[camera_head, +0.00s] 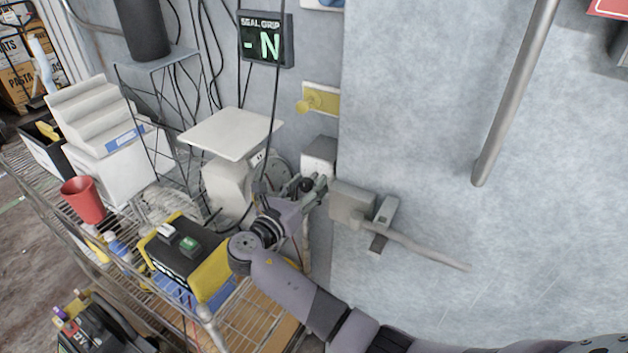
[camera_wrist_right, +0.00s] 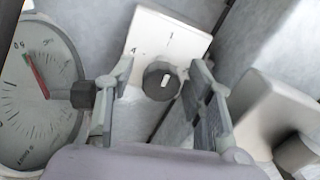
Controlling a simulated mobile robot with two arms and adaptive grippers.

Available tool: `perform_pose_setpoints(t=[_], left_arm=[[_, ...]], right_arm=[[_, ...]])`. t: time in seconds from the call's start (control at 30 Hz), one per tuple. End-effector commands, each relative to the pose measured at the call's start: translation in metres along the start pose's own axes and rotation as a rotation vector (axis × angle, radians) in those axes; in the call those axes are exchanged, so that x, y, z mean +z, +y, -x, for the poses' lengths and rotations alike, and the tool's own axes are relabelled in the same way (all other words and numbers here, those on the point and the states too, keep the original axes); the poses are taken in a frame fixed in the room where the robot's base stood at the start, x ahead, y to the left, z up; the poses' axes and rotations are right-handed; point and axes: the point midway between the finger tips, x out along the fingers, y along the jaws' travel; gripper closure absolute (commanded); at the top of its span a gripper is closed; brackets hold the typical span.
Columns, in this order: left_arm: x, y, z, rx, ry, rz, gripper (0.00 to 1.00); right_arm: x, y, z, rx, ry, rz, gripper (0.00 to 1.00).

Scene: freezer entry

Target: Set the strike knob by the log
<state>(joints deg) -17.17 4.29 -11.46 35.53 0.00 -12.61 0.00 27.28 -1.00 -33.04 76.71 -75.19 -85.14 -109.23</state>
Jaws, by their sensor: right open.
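The strike knob (camera_wrist_right: 159,81) is a dark round knob with a white pointer mark. It sits on a pale plate (camera_wrist_right: 175,32) with printed marks, of which a 1 and a 4 show. In the head view the pale box (camera_head: 319,150) is on the wall. My right gripper (camera_head: 312,186) is just below that box. In the right wrist view my right gripper (camera_wrist_right: 160,98) is open, one finger on either side of the knob, with gaps to both. I cannot make out a log sheet. My left gripper is not in view.
A round dial gauge (camera_wrist_right: 40,85) with a red needle is close left of the fingers. A door latch (camera_head: 352,203) with a long handle is right of my gripper. A wire cart (camera_head: 70,215) holds a scale, a red cup and a yellow-black box.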

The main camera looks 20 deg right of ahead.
Motion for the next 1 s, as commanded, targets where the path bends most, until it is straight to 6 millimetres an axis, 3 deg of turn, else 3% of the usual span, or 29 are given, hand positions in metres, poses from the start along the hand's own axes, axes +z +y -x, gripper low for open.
perform_pose_setpoints(t=[0.27,1.0], left_arm=[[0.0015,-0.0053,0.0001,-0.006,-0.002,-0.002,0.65],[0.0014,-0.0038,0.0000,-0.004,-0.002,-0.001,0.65]], right_arm=[[0.0000,0.0001,0.0006,0.000,0.000,0.001,0.53],[0.0000,0.0001,0.0004,0.000,0.000,0.001,1.00]])
